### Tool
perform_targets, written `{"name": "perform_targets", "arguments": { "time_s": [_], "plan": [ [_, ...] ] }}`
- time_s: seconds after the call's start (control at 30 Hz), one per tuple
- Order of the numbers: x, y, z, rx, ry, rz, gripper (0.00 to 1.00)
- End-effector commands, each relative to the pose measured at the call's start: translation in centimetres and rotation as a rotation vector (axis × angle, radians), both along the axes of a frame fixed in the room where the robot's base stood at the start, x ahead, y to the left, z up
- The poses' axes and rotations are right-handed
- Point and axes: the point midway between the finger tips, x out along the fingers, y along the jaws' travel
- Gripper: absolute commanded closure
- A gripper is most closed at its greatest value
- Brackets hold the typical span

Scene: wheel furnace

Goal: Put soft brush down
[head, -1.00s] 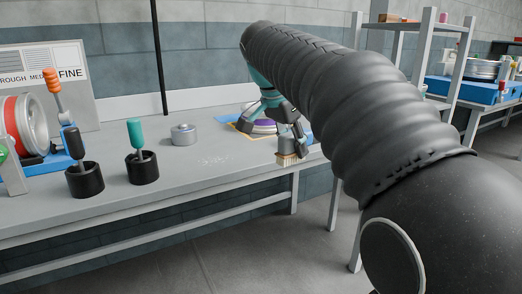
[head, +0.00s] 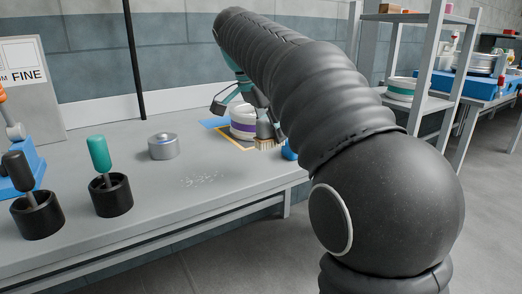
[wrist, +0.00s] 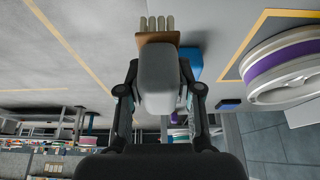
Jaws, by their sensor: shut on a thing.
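The soft brush (head: 265,131) has a grey body and pale bristles that point down in the head view. My gripper (wrist: 158,75) is shut on its grey body (wrist: 160,92), with one finger on each side. In the wrist view the brown bristle block and pale bristles stick out beyond the fingertips. In the head view the brush is over the right end of the grey bench (head: 150,200), just in front of a white round container with a purple band (head: 242,130). I cannot tell whether the bristles touch the bench. My arm hides part of the gripper.
The banded container stands by a yellow-outlined area. A small blue thing (head: 289,150) is right of the brush. A metal tin (head: 163,146), white specks (head: 200,180) and two black cups with handled tools (head: 111,196) are leftward. A shelf rack (head: 428,70) stands right.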

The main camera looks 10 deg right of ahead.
Motion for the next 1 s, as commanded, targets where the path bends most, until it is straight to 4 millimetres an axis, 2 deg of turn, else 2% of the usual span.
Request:
{"name": "perform_targets", "arguments": {
  "time_s": [0.2,0.33,0.47,0.73,1.0],
  "plan": [
    [4.0,0.8,-2.4,-0.001,0.002,0.0,1.0],
    [5.3,1.0,-3.2,0.0,0.0,-0.002,1.0],
    [5.7,1.0,-3.7,0.0,-0.001,-0.004,1.0],
    [5.7,1.0,-7.1,0.0,0.0,-0.004,1.0],
    [5.7,1.0,-7.5,0.0,-0.001,-0.004,1.0]
  ]
}}
